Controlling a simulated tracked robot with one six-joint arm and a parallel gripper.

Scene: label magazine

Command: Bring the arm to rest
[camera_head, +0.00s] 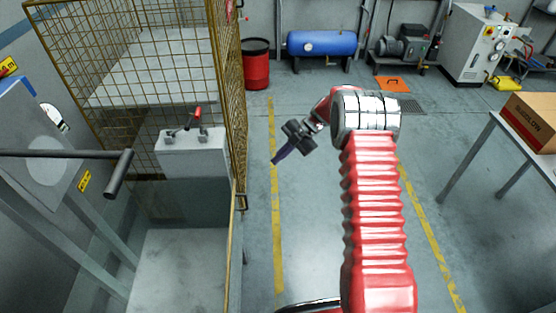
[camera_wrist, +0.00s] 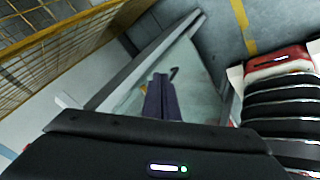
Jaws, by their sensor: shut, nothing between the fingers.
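My red arm rises from the bottom right of the head view and bends over at a silver-banded joint. My gripper (camera_head: 276,160) hangs at the arm's end, left of that joint, pointing down and left over the floor beside the yellow line. Its dark fingers are shut with nothing between them. In the wrist view the purple-grey fingers (camera_wrist: 162,98) are together, above a pale surface with a grey edge. In the head view the gripper is to the right of the mesh cage and appears apart from it.
A yellow mesh cage (camera_head: 239,110) stands left of the gripper, with a grey box with a red-handled clamp (camera_head: 193,140) in it. A grey table (camera_head: 490,150) with a cardboard box (camera_head: 530,122) is at right. A red drum (camera_head: 256,70) and blue tank (camera_head: 321,43) stand behind.

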